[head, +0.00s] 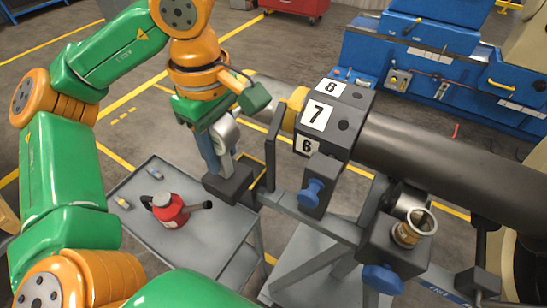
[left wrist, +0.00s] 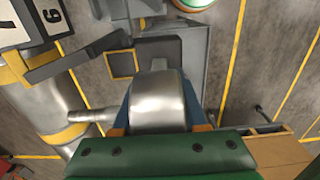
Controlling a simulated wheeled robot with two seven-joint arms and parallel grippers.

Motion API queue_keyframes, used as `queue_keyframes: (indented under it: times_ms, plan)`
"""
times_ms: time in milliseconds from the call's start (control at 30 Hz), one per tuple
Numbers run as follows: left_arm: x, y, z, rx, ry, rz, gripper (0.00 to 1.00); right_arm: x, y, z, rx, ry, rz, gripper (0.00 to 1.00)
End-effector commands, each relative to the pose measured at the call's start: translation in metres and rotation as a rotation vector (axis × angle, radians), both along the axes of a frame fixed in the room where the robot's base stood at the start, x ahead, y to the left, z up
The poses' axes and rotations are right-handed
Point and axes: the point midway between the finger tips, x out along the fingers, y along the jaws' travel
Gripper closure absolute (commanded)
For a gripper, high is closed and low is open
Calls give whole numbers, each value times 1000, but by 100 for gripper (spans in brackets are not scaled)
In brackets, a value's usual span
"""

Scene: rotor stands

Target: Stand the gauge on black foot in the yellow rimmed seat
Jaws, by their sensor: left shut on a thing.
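My left gripper (head: 218,148) is shut on the gauge, a silver round body (head: 226,132) with a black block foot (head: 229,184) at its lower end. In the left wrist view the silver gauge body (left wrist: 158,100) sits between the blue fingers of the gripper (left wrist: 160,128), with the dark foot (left wrist: 160,52) beyond it. The yellow rimmed seat (left wrist: 122,64) shows just left of the foot there. In the head view the seat's yellow edge (head: 259,182) shows right of the foot, partly hidden. The foot appears beside the seat; its height above it is unclear. My right gripper is out of view.
A grey cart (head: 220,240) with a red oil can (head: 170,210) stands below left of the gauge. A numbered black block (head: 330,120) and thick dark shaft (head: 430,155) lie to the right. Blue knobs (head: 312,192) stick out from the stand near the foot.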

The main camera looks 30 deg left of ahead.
Motion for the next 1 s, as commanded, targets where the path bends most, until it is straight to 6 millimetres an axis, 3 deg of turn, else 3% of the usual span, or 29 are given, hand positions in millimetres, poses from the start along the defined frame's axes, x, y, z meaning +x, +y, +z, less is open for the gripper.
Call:
queue_keyframes:
  times_ms: [300, 500, 667, 833, 1000]
  plan:
    - [79, 25, -41, -2, 8, 4, 100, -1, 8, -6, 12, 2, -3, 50]
    - [112, 38, -78, 3, 6, 2, 100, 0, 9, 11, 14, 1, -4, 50]
    - [125, 42, -95, 2, 4, 2, 100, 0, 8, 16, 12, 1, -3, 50]
    - [126, 43, -122, 3, 4, 1, 100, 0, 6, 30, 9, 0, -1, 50]
    - [126, 43, -129, 1, 0, 1, 100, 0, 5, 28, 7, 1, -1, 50]
